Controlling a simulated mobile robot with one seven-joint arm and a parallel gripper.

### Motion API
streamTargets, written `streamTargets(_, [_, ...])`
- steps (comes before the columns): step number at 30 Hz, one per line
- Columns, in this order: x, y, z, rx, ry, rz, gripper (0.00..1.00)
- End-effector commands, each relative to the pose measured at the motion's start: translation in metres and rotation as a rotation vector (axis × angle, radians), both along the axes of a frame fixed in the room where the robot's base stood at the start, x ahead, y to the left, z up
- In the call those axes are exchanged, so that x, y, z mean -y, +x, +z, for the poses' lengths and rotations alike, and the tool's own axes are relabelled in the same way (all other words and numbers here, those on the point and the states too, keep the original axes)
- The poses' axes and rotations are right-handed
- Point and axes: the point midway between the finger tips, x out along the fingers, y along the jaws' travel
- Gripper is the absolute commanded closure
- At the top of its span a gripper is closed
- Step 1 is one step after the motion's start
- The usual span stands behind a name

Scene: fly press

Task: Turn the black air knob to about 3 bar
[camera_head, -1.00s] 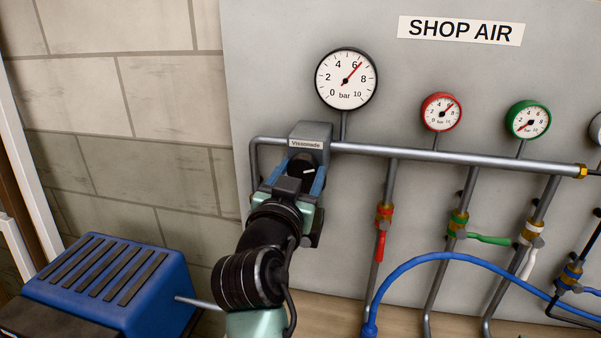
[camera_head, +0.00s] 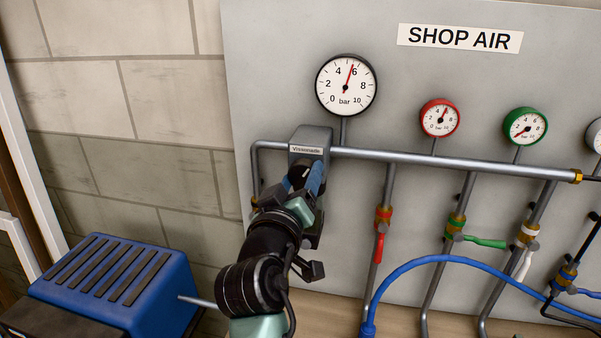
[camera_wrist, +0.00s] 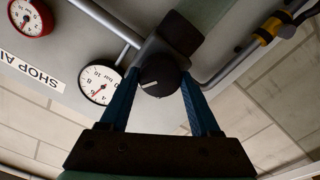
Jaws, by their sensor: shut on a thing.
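The round black air knob (camera_head: 298,172) sits on the front of the grey regulator block (camera_head: 311,140), mostly hidden by my gripper in the head view. My gripper (camera_head: 305,179) is shut on the knob, its blue fingers on either side and rolled at a slant. In the wrist view the knob (camera_wrist: 160,76) shows between the fingertips, with a white mark on its face. The large white gauge (camera_head: 346,86) above the block has its red needle between 4 and 6, close to 6, roughly 5.5 bar.
A red gauge (camera_head: 439,118) and a green gauge (camera_head: 525,126) stand to the right on the grey pipe (camera_head: 455,165). Below are valves with red (camera_head: 379,248), green (camera_head: 486,242) and white levers. A blue hose (camera_head: 440,256) arches there. A blue slotted box (camera_head: 115,280) stands lower left.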

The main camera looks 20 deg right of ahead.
Motion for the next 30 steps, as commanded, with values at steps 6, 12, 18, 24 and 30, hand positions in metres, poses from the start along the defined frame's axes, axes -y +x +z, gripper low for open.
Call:
streamTargets(6, [-0.0002,0.0002,0.0016,-0.113,-0.166,-0.001,0.92])
streamTargets(12, [-0.0007,0.0003,0.0005,-0.199,-0.289,0.001,0.92])
streamTargets(18, [-0.0004,0.0004,0.0005,-0.256,-0.377,0.0,0.92])
streamTargets(24, [-0.0004,0.0003,-0.0003,-0.287,-0.424,0.0,0.92])
streamTargets(30, [-0.0005,0.0003,-0.001,-0.298,-0.44,0.0,0.92])
